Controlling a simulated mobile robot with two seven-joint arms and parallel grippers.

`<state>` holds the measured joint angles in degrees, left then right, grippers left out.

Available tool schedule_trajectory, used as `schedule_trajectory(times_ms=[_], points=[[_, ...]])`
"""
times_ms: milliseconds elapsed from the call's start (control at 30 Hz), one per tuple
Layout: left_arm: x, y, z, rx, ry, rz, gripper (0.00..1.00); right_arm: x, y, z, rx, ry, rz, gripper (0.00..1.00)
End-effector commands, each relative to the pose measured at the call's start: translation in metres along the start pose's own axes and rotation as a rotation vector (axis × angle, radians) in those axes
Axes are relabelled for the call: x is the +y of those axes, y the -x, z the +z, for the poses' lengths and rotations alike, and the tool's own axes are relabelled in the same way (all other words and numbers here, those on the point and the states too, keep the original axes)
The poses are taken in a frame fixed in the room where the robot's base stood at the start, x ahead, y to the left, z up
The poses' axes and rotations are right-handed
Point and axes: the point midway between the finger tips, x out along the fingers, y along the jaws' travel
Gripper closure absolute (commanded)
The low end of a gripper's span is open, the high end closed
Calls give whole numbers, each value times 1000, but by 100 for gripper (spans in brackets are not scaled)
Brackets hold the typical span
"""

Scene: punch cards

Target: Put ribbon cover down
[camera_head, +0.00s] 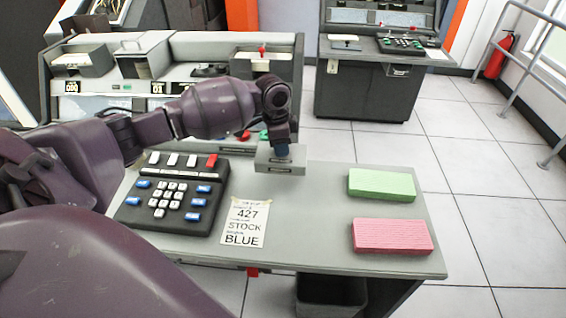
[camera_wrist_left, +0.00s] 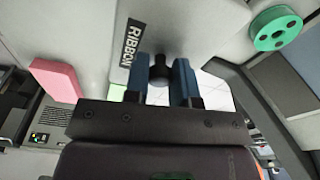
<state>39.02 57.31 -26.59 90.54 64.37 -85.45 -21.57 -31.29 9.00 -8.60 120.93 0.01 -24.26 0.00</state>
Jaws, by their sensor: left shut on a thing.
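My left gripper (camera_head: 280,150) reaches in from the left, pointing down over the back edge of the desk. It is shut on the ribbon cover (camera_head: 281,161), a light grey plate or box. In the left wrist view the ribbon cover (camera_wrist_left: 112,30) carries a black label reading RIBBON. The blue fingers of the gripper (camera_wrist_left: 160,72) close around its dark knob (camera_wrist_left: 159,66). I cannot tell whether the cover touches the desk. My right gripper is not in view.
The grey desk (camera_head: 310,222) holds a keypad (camera_head: 172,195), a paper note (camera_head: 244,222), a green card stack (camera_head: 381,185) and a pink card stack (camera_head: 392,236). Its middle is bare. A machine (camera_head: 180,75) stands behind. A green spool (camera_wrist_left: 275,28) shows in the wrist view.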

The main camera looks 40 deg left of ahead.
Motion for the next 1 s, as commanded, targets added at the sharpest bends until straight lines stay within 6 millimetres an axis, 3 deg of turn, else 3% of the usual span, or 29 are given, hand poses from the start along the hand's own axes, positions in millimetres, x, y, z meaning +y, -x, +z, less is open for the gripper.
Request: schedule_trajectory(times_ms=[233,533,933,967,1000], points=[[0,-14,2,0,0,0,100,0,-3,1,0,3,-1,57],[0,-60,8,-3,1,2,100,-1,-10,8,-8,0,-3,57],[0,-62,7,1,0,-2,100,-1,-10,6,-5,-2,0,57],[0,-63,8,1,0,-2,74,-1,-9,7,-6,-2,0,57],[0,-63,7,1,0,-2,68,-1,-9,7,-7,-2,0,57]])
